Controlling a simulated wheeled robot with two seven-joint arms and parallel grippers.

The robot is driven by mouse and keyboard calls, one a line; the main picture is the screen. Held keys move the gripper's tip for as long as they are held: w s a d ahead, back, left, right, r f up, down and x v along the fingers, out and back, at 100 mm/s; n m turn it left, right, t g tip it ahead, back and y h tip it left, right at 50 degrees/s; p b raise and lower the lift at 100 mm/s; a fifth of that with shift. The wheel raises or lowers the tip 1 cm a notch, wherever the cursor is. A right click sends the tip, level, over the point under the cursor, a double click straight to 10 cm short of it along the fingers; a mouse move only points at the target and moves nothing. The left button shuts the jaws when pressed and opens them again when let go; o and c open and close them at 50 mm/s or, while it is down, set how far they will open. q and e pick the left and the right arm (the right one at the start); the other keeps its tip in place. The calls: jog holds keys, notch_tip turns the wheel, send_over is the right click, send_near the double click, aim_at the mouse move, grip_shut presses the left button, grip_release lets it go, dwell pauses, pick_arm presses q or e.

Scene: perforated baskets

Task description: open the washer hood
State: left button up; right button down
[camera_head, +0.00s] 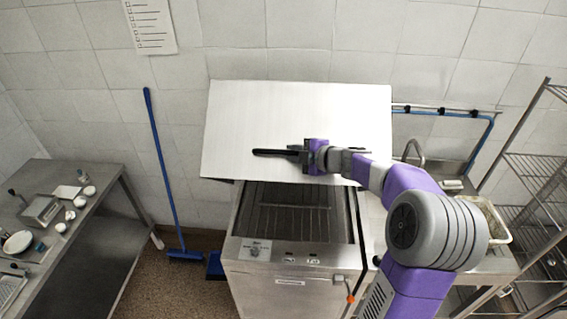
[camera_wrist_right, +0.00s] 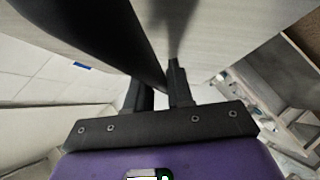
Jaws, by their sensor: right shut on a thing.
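The washer (camera_head: 291,270) is a steel box in the middle of the head view. Its hood (camera_head: 300,115) is raised and tilted back, so the rack (camera_head: 290,220) inside shows. A dark bar handle (camera_head: 270,153) runs along the lower front of the hood. My right gripper (camera_head: 296,152) is at this handle and shut on it. In the right wrist view the two fingers (camera_wrist_right: 160,88) close around the dark handle (camera_wrist_right: 105,40), with the pale hood surface (camera_wrist_right: 220,35) beyond. My left gripper is not in view.
A steel table (camera_head: 100,200) with small dishes stands at the left. A blue broom (camera_head: 160,165) leans on the tiled wall. A sink with a basket (camera_head: 490,220) and a wire shelf (camera_head: 540,180) are at the right.

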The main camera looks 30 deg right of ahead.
jog(key=shift+w+d+r, duration=0.1)
jog(key=shift+d+r, duration=0.05)
jog(key=shift+r, duration=0.25)
jog(key=c, duration=1.1)
grip_release()
jog(key=shift+f, duration=0.1)
jog(key=v, duration=0.7)
jog(key=shift+s, duration=0.2)
